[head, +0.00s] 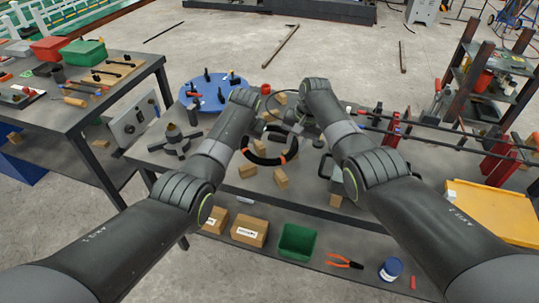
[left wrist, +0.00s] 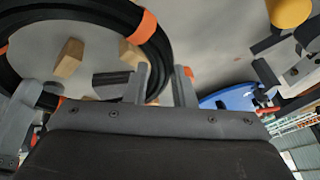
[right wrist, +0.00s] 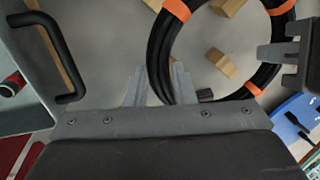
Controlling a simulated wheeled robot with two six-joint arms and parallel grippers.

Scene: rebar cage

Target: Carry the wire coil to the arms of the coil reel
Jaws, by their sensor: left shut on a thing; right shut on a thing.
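The wire coil (head: 268,161) is a black ring with orange bands, between my two arms over the middle of the worktable. My left gripper (left wrist: 162,78) is shut on one side of the coil (left wrist: 155,40). My right gripper (right wrist: 158,78) is shut on the opposite side of the coil (right wrist: 158,50). In the head view my wrists hide the fingertips. What looks like the coil reel (head: 175,140), a dark hub with spread arms and a yellowish top, stands left of the coil, apart from it. Its yellow top (left wrist: 290,12) may also show in the left wrist view.
A blue round plate (head: 214,94) with dark pegs lies behind the reel. Several wooden blocks (head: 281,178) lie under and around the coil. Red stands with long bars (head: 500,158) stand at the right. A grey panel (head: 134,120) stands left of the reel.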

